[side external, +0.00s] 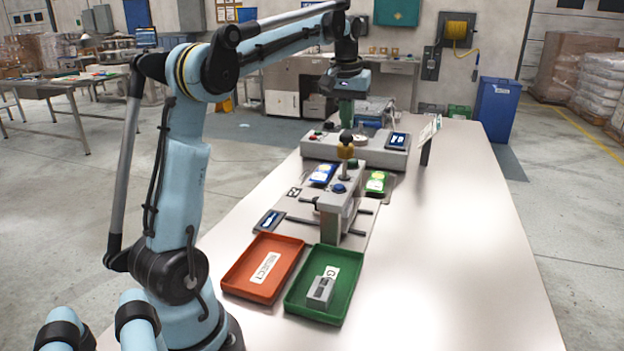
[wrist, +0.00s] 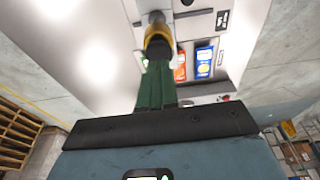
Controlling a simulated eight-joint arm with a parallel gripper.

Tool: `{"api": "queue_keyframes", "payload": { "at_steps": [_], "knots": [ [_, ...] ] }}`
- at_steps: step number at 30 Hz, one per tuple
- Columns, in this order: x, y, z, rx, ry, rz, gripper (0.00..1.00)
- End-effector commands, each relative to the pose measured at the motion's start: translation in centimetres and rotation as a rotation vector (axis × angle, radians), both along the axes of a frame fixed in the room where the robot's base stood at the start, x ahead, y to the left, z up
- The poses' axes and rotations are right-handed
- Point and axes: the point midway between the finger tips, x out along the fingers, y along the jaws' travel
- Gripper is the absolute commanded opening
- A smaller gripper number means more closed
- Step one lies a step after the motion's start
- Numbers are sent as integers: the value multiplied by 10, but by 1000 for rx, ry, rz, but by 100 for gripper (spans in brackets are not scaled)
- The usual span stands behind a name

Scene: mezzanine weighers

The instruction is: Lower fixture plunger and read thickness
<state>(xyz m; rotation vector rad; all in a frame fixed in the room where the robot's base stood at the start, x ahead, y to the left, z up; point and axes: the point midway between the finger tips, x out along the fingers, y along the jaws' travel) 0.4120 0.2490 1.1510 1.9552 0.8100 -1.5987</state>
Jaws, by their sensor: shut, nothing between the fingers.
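The fixture (side external: 335,205) is a grey stand on a plate in the middle of the table. Its plunger (side external: 346,152), brass-yellow with a dark knob, rises from the top; it also shows in the wrist view (wrist: 158,42), just past my fingertips. My gripper (side external: 346,122) points down near the plunger's top, its green fingers (wrist: 156,62) shut and empty. Whether they touch the knob I cannot tell. A small display (side external: 269,220) lies left of the fixture; its reading is illegible. A grey block (side external: 321,289) lies in the green tray (side external: 297,308).
The red REJECT tray (side external: 238,270) sits beside the green one. Blue (side external: 322,174) and green (side external: 376,182) labelled items flank the fixture. A grey weigher (side external: 375,153) with a display (side external: 397,141) and a sign stand (side external: 428,140) are behind. The table's right side is clear.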

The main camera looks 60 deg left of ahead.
Motion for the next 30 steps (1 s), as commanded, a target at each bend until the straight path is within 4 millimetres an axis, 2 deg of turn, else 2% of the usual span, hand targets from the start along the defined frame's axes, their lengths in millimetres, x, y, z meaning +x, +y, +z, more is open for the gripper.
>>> {"api": "queue_keyframes", "payload": {
  "at_steps": [30],
  "knots": [
    [0, 0, -19, 0, 0, 0, 0]
  ]
}}
